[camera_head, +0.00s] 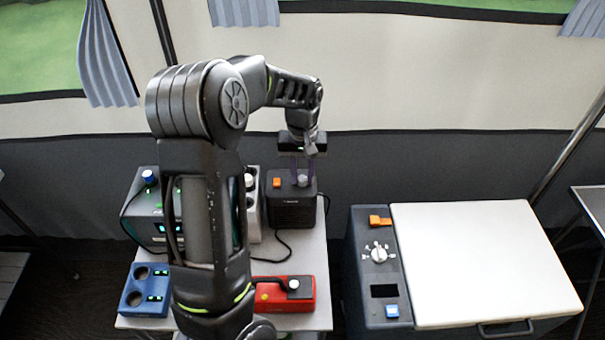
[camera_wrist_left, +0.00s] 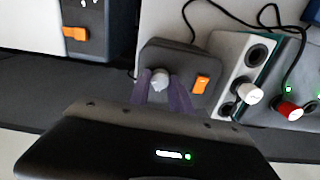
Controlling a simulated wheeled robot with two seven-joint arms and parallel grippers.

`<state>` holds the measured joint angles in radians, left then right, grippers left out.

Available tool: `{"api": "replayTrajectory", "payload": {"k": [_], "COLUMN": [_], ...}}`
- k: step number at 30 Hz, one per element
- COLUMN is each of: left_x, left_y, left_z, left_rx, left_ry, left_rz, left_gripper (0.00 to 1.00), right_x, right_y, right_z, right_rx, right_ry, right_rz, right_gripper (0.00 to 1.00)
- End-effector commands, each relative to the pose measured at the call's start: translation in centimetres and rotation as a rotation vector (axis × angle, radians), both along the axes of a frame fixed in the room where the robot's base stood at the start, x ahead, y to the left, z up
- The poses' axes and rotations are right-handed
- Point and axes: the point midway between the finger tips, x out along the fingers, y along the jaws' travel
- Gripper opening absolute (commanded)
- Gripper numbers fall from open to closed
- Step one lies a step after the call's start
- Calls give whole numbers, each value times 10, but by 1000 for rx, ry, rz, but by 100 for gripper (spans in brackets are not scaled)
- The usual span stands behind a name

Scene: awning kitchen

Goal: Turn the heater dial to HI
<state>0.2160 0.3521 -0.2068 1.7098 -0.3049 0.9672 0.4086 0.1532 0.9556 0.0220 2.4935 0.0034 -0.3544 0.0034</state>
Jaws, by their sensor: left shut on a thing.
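The heater (camera_head: 291,212) is a small black box with an orange switch (camera_head: 277,183) on its top, at the back right of the small white table. Its pale grey dial (camera_head: 303,181) sits on top, right of the switch. My left gripper (camera_head: 303,172) reaches down from above with its purple fingers around the dial. In the left wrist view the fingers close on both sides of the dial (camera_wrist_left: 160,78), and the orange switch (camera_wrist_left: 200,84) is beside them. The HI marking and the dial's pointer cannot be read. My right gripper is not in view.
A grey box with a white lid (camera_head: 480,260) stands to the right, with its own dial (camera_head: 379,254). A red device (camera_head: 285,293) and a blue two-hole device (camera_head: 146,290) lie at the front of the white table. A grey unit with knobs (camera_head: 145,200) stands left of the heater.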

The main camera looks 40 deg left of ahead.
Motion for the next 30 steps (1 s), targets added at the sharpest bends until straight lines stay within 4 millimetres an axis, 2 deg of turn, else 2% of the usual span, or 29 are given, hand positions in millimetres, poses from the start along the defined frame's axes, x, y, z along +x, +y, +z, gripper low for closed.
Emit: {"api": "replayTrajectory", "payload": {"k": [1, 9, 19, 23, 30], "left_x": [0, 0, 1, 1, 1], "left_y": [0, 0, 0, 0, 0], "left_z": [0, 0, 4, 17, 57], "left_rx": [0, 1, 0, 1, 1], "left_ry": [-1, -1, -2, -4, -5], "left_rz": [0, 1, 1, 1, 1], "left_gripper": [27, 48, 48, 48, 48], "right_x": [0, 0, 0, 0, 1], "right_y": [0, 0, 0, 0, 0], "right_z": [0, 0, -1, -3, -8], "right_rx": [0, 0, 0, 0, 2], "right_ry": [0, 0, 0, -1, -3], "right_rz": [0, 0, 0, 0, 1], "right_gripper": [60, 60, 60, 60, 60]}}
